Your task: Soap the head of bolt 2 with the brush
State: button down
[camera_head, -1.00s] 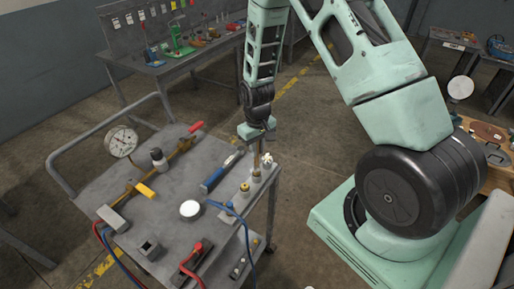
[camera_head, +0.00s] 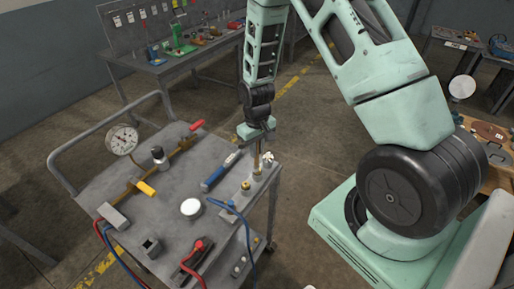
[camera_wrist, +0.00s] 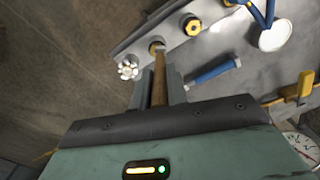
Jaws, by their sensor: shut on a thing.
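My gripper (camera_head: 257,133) is shut on the brush, a thin rod with a wood-brown handle (camera_wrist: 159,82), and points it down at the grey bolt block (camera_head: 236,207). The brush tip is at a bolt position (camera_wrist: 157,46) between a white star-shaped knob (camera_wrist: 128,69) and a yellow-ringed bolt (camera_wrist: 192,26). The brush hides most of that bolt, and I cannot tell whether they touch. The yellow-ringed bolt also shows in the head view (camera_head: 246,186). No number is readable, so I cannot tell which is bolt 2. A round white dish (camera_head: 190,207) sits on the cart top.
A blue-handled tool (camera_head: 219,172) lies beside the block. A blue hose (camera_head: 238,213) crosses the cart's near side. The grey cart (camera_head: 130,222) also carries a dial gauge (camera_head: 122,139), a yellow-handled pipe (camera_head: 146,187) and a red clamp (camera_head: 197,247).

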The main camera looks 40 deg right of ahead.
jog(key=shift+d, duration=0.1)
jog(key=shift+w+d, duration=0.15)
jog(key=shift+d, duration=0.15)
jog(key=shift+d, duration=0.1)
jog(key=shift+w+d, duration=0.1)
jog(key=shift+d, duration=0.25)
jog(key=shift+a, duration=0.1)
dwell(0.3)
jog(key=shift+a+r, duration=0.1)
jog(key=shift+a, duration=0.3)
